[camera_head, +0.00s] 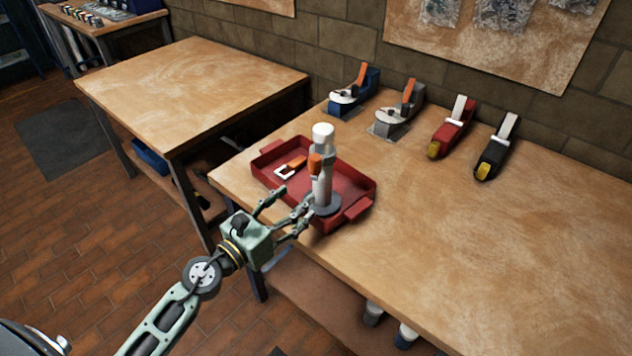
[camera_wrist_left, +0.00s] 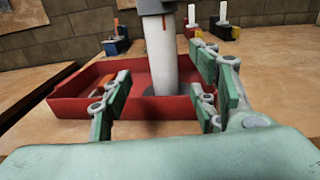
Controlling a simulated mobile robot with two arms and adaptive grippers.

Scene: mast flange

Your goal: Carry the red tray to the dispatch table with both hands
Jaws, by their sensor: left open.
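The red tray (camera_head: 352,180) sits near the left end of the right-hand worktable (camera_head: 470,260); it also shows in the left wrist view (camera_wrist_left: 72,108). A pale upright post on a round grey flange (camera_head: 328,207), with a white top and an orange part, stands at its near side. A small orange-and-white piece (camera_head: 290,167) lies inside. My left gripper (camera_head: 290,203) is open at the tray's near left side. In the left wrist view the post appears beyond and between its fingers (camera_wrist_left: 160,100); contact cannot be told. My right gripper is out of view. Which table is for dispatch is not marked.
A bare wooden table (camera_head: 190,85) stands to the left, across a narrow gap. Blue, grey, red and black clamp-like tools (camera_head: 453,127) line the back of the right table. Its middle and right are clear. A dark mat (camera_head: 65,135) lies on the brick floor.

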